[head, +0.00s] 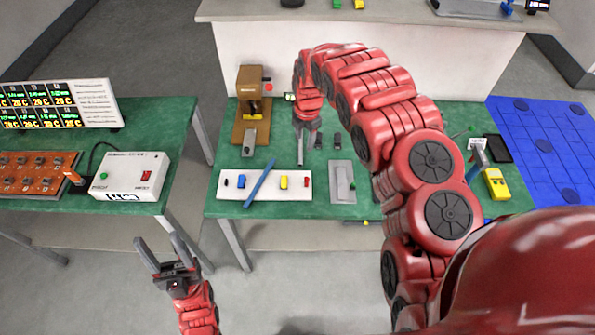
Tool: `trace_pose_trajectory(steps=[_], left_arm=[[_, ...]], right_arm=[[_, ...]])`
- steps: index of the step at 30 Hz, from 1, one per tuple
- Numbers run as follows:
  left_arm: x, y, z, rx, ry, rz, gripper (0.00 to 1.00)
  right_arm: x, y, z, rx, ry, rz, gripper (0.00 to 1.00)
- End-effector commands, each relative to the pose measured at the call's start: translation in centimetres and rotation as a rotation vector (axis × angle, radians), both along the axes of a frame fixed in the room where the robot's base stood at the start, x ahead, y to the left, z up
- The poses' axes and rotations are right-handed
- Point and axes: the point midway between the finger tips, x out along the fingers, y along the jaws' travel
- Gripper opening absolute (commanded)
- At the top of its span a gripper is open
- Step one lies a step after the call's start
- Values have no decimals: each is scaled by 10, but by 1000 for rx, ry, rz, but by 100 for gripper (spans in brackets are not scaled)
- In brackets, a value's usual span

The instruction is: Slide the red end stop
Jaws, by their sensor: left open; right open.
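A small red piece (306,182) sits near the right end of a white board (225,192) on the green table; it may be the red end stop, but it is too small to be sure. My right gripper (301,160) points down just behind the board, above and behind the red piece and apart from it. Its fingers show nearly edge-on; it is open and holds nothing visible. My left gripper (164,248) is open and empty, low in front of the gap between the two tables.
The board also holds a yellow block (284,182), a dark blue block (241,181) and a slanted blue bar (260,182). A grey plate (341,184) lies right of it. A brown fixture (250,105) stands behind. A white control box (131,175) is on the left table.

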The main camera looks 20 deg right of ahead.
Motion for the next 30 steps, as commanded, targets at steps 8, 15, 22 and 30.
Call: trace_pose_trajectory(steps=[8,15,22,30], left_arm=[[0,0,-9,0,0,0,57],[0,0,-53,0,0,0,57],[0,0,-95,0,0,0,57],[0,0,-67,0,0,0,57]], right_arm=[[-31,-9,6,-22,101,64,54],[-30,-9,-40,-21,99,63,54],[-30,-9,-84,-20,98,63,54],[-30,-9,-121,-20,98,63,54]])
